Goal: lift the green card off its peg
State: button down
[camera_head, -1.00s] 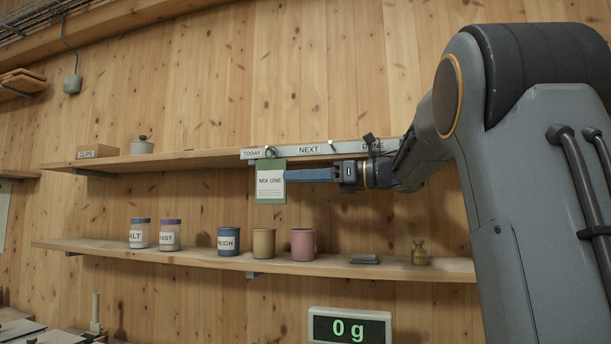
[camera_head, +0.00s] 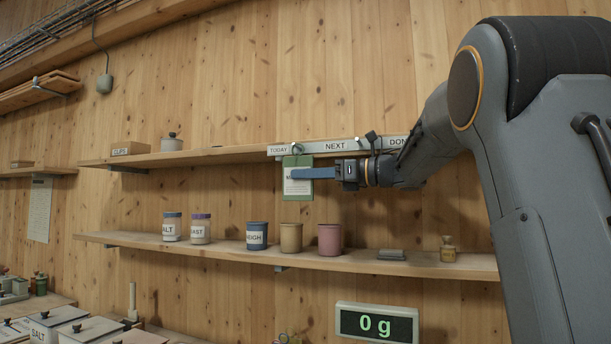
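The green card (camera_head: 298,190) with a white label hangs below the peg (camera_head: 297,148) on the grey rail, just right of the TODAY label. My gripper (camera_head: 294,174) reaches in from the right, its blue fingers level and crossing the upper middle of the card. They cover part of the card's printed text. The fingers overlap in this side-on view, so I cannot tell whether they are apart, closed, or touching the card.
The rail (camera_head: 357,145) carries TODAY, NEXT and DONE labels along the upper shelf's edge (camera_head: 230,155). The lower shelf (camera_head: 200,248) holds jars, a blue WEIGH cup (camera_head: 257,235), a tan cup (camera_head: 291,237) and a pink cup (camera_head: 329,239). A scale display (camera_head: 376,324) reads 0 g.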

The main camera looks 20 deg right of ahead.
jog(key=shift+r, duration=0.3)
jog(key=shift+r, duration=0.3)
jog(key=shift+s, duration=0.1)
jog(key=shift+s+a+r+b, duration=0.1)
jog(key=shift+a+b, duration=0.05)
jog(key=shift+b, duration=0.2)
jog(key=s+a+b, duration=0.5)
jog(key=s+b, duration=0.1)
jog(key=s, duration=0.1)
jog(key=shift+s+a+b, duration=0.3)
jog(key=shift+s+b, duration=0.05)
jog(key=shift+b, duration=0.05)
dwell(0.9)
